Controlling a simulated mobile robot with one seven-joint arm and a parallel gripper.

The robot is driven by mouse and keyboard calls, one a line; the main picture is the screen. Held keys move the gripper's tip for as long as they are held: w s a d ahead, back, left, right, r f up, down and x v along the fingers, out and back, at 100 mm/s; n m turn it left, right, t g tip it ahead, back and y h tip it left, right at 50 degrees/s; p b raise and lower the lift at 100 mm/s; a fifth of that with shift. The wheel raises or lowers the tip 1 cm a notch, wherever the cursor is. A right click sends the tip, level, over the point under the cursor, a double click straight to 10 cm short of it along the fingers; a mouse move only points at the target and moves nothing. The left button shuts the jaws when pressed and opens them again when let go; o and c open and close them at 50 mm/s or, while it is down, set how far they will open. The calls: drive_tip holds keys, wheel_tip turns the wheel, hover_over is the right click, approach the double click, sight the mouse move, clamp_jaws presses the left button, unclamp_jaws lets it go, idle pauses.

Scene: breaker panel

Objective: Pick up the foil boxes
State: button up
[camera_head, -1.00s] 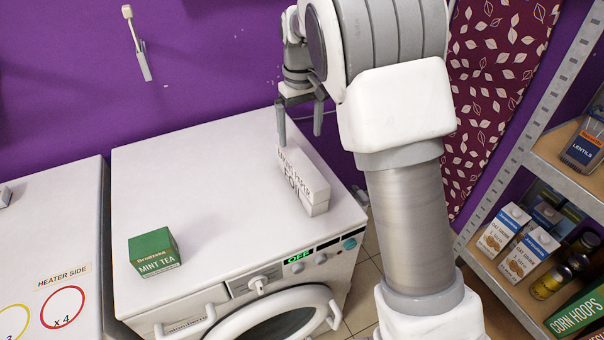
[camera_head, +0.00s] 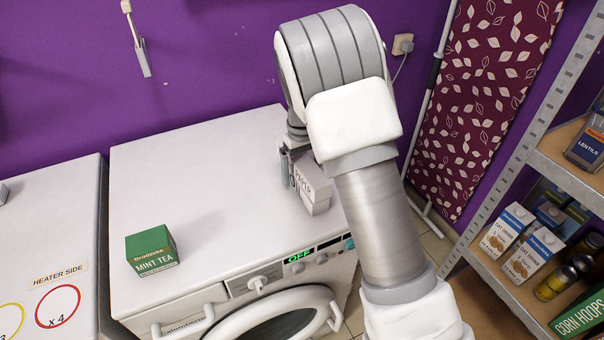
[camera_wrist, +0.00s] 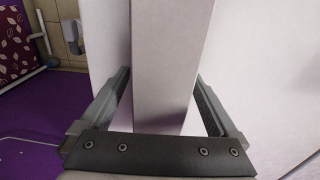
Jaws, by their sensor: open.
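A white foil box (camera_head: 316,192) with dark lettering lies near the right edge of the white washing machine top. My arm hides part of it, and I cannot tell whether it is one box or two together. My gripper (camera_head: 291,172) is down at the box's left end in the head view, partly hidden by my wrist. In the wrist view my gripper (camera_wrist: 161,78) is open. Its fingers stand on either side of the pale box (camera_wrist: 168,65), with small gaps showing near the palm. Contact at the fingertips is unclear.
A green mint tea box (camera_head: 152,252) stands on the washing machine (camera_head: 215,175) at the left. The machine top between is clear. A purple wall is behind. A shelf (camera_head: 560,170) with cartons and jars stands at the right.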

sight(305, 160)
drive_tip(key=shift+f, duration=0.1)
clamp_jaws()
idle(0.4)
drive_tip(key=shift+r, duration=0.65)
drive_tip(key=r, duration=0.3)
drive_tip(key=shift+s+d+r+p, duration=0.2)
drive_tip(key=shift+d+r+p, duration=0.05)
drive_tip(key=shift+d+p, duration=0.1)
drive_tip(key=s+d+r, duration=0.6)
drive_tip(key=d, duration=0.3)
drive_tip(key=shift+r, duration=0.15)
drive_tip(key=shift+r+p, duration=2.15)
drive_tip(key=shift+r, duration=0.35)
